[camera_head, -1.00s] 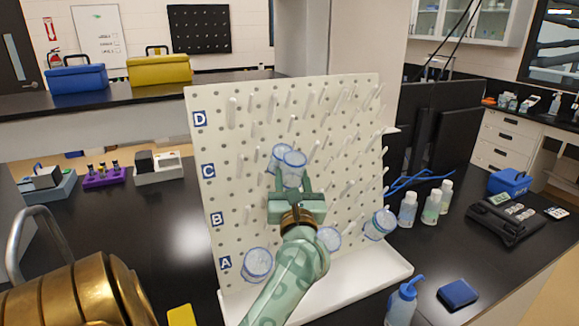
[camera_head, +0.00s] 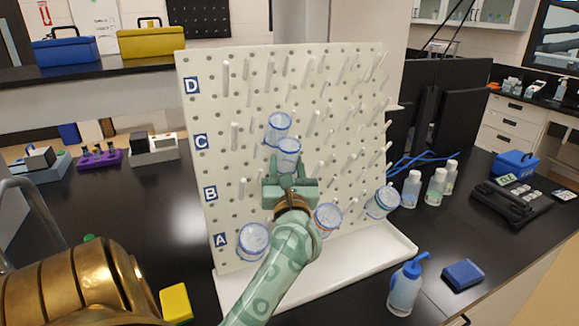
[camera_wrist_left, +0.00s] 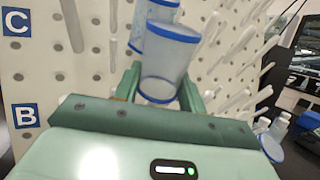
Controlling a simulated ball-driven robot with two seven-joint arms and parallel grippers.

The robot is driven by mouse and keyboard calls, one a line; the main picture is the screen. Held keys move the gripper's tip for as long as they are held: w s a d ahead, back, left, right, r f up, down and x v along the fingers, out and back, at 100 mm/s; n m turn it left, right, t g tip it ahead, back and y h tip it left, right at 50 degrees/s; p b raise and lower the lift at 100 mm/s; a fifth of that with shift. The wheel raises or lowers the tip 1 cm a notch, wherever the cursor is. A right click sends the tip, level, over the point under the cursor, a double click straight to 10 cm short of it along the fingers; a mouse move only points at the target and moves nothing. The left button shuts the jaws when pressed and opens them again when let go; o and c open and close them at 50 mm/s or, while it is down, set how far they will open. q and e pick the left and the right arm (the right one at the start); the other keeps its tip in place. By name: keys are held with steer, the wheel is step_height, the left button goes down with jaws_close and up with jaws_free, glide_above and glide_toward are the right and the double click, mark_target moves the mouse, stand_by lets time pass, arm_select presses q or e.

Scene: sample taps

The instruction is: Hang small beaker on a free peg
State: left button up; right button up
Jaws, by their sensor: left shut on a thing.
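My left gripper (camera_head: 289,175) is shut on a small clear beaker with a blue rim (camera_head: 288,157), in front of the white pegboard (camera_head: 216,120). The held beaker also shows in the left wrist view (camera_wrist_left: 165,65), between the green fingers. Another blue-rimmed beaker (camera_head: 278,126) is on the board just above and behind it, in row C. Three more beakers are on the lower pegs: one near label A (camera_head: 253,242), one right of my wrist (camera_head: 327,218) and one at the right edge (camera_head: 383,202). Bare white pegs (camera_head: 235,136) show in several rows. My right gripper is not in view.
A white drip tray (camera_head: 385,252) runs along the board's foot. A wash bottle (camera_head: 405,288) and a blue box (camera_head: 462,275) stand at the front right. Several bottles (camera_head: 436,187) stand right of the board. A yellow block (camera_head: 175,303) lies at the front left.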

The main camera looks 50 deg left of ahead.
arm_select(q)
step_height(320, 180, down, 7)
steer(key=a+b, duration=0.2)
steer(key=b, duration=0.2)
steer(key=shift+w+b, duration=0.25)
steer(key=shift+b, duration=0.05)
stand_by(0.4)
steer(key=o, duration=1)
steer(key=shift+o, duration=0.2)
steer(key=shift+w+r, duration=0.1)
steer(key=b+v, duration=0.2)
steer(key=v, duration=1.4)
steer(key=shift+d, duration=0.2)
